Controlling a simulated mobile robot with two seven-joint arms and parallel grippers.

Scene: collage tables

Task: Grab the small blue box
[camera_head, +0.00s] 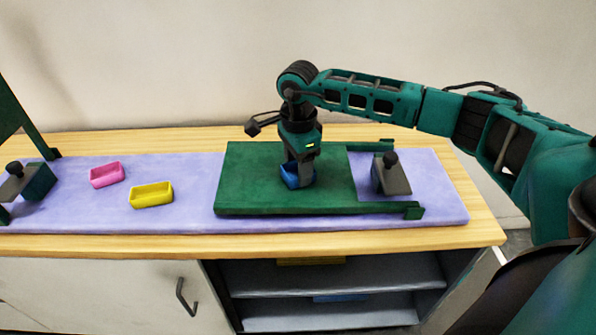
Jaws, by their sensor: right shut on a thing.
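The small blue box (288,180) is at the middle of the green board (250,190), on the right half of the table. My right gripper (299,180) points straight down over it and is shut on it. The fingers and wrist hide part of the box. I cannot tell whether the box touches the board or is slightly raised. My left gripper is not in view.
A pink box (106,174) and a yellow box (151,195) lie on the purple mat (190,175) to the left. A grey block with a black knob (391,175) stands right of the board. A similar one (30,181) is at the far left. Shelves (335,277) are below.

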